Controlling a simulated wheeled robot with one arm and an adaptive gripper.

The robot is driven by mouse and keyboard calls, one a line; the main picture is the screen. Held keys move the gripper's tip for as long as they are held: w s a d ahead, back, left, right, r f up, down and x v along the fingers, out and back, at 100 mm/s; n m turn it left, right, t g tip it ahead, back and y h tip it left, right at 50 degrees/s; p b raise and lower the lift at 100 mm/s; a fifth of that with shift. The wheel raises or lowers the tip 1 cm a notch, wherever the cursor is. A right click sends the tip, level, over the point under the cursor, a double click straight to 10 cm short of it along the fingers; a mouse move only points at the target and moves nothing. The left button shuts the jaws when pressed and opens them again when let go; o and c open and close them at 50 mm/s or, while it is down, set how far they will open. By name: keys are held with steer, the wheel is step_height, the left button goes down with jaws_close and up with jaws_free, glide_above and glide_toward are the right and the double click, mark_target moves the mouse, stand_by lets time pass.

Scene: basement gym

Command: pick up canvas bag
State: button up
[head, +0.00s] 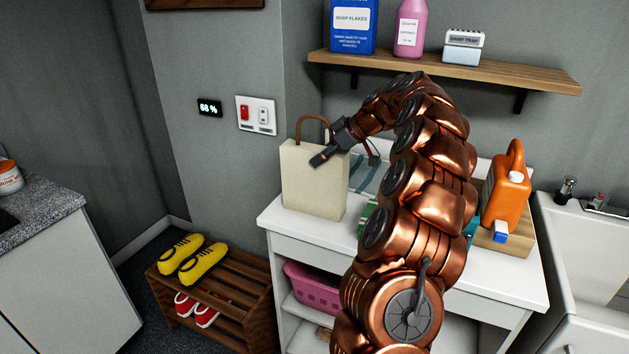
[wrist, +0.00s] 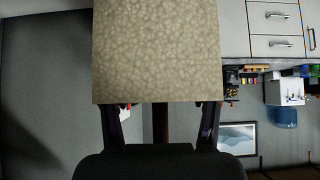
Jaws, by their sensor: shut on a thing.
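The canvas bag (head: 312,182) is a cream, upright bag with a brown handle, at the left end of the white table (head: 300,236). My gripper (head: 322,157) is at its upper right edge, shut on it. In the wrist view the bag (wrist: 157,50) fills the top middle, with mottled beige cloth close to the camera. The fingers of my gripper (wrist: 163,112) reach its near edge on either side. I cannot tell whether the bag's base touches the table.
An orange jug (head: 507,190) stands on the table's right side, by a sink (head: 590,235). A shelf (head: 450,72) with a blue box, a pink bottle and a small box is above. A shoe rack (head: 240,300) is at lower left. A pink basket (head: 313,290) sits under the tabletop.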

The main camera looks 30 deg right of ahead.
mark_target(323, 119)
jaws_close()
steer(key=shift+r+b, duration=0.75)
steer(key=shift+r, duration=4.25)
steer(key=shift+w, duration=0.1)
